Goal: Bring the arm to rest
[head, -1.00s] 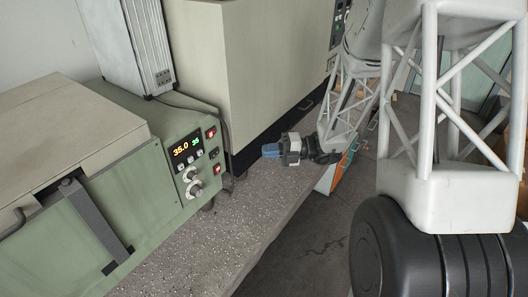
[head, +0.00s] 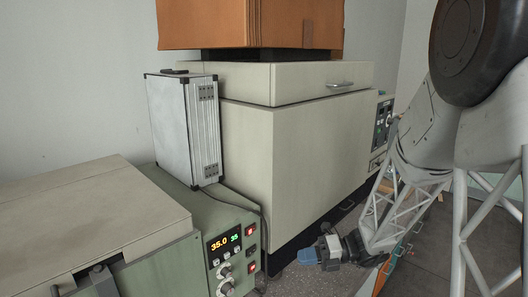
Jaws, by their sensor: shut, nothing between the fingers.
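My gripper (head: 308,256) is at the lower middle of the head view, at the end of my white lattice arm. Its blue fingers point left, in front of the dark base of the large beige machine (head: 310,150). It is shut and holds nothing. I cannot tell whether it touches the machine or the bench.
A green unit (head: 196,220) with a lit display and knobs stands at the lower left. A silver case (head: 184,125) stands upright on it. An orange-brown box (head: 250,24) sits above the beige machine. Grey floor (head: 434,250) shows at the right.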

